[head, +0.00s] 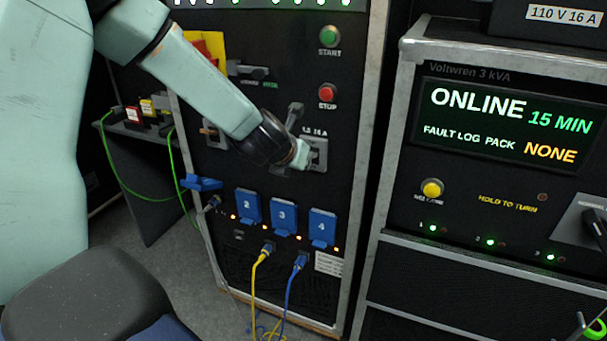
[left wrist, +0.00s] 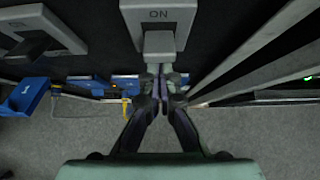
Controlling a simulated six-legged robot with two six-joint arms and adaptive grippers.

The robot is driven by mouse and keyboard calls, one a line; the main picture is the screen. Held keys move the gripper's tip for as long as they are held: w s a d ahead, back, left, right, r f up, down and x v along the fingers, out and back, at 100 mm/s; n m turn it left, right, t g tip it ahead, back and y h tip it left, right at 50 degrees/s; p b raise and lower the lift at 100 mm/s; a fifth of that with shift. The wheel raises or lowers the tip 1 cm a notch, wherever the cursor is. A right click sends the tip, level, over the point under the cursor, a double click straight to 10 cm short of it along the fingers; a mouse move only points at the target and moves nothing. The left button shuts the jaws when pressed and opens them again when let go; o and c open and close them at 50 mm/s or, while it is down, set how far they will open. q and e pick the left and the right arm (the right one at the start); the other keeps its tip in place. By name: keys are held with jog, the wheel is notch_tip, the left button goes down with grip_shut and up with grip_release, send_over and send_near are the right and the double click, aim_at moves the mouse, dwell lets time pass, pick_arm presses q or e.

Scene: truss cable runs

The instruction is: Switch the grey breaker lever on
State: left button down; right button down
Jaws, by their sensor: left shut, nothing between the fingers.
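The grey breaker lever (left wrist: 158,42) sticks out of its light grey plate (left wrist: 160,14) in the left wrist view. The word ON shows on the plate above it. In the head view the plate (head: 318,153) is on the black rack front, partly hidden by my left gripper (head: 303,155). My left gripper is shut and empty. In the left wrist view its closed fingertips (left wrist: 160,78) are just below the lever's end; I cannot tell whether they touch it. My right gripper is not in view.
A second breaker (left wrist: 36,38) is to the left. Blue socket covers (head: 283,218) and plugged yellow (head: 257,275) and blue cables (head: 292,282) are below. Green START (head: 330,36) and red STOP (head: 327,95) buttons are above. An ONLINE display (head: 500,120) stands right.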

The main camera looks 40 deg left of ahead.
pick_arm(q)
jog(key=shift+r, duration=0.1)
jog(key=shift+r+p, duration=0.55)
jog(key=shift+r, duration=0.2)
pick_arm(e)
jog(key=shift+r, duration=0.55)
pick_arm(q)
jog(key=shift+a, duration=0.1)
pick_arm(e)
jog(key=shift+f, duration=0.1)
